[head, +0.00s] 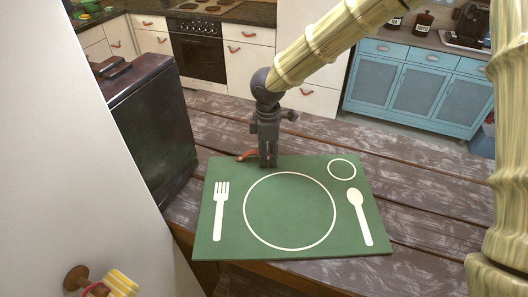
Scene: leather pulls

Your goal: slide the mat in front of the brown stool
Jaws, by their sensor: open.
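The green mat (290,185) lies flat on the wooden table, printed with a white plate ring, fork, spoon and small cup ring. Its near left corner is at the table's near edge. My gripper (268,163) points down at the mat's far edge, left of its middle. Its jaws are open, though seen nearly edge-on, and hold nothing that I can see. I cannot tell whether the fingertips touch the mat. I cannot make out a brown stool in this view.
The weathered wooden table (430,190) has bare room right of and beyond the mat. A small reddish-brown curved piece (246,155) shows beside my gripper. A dark box-like cabinet (150,130) stands at the left. A blue cabinet (415,90) stands behind.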

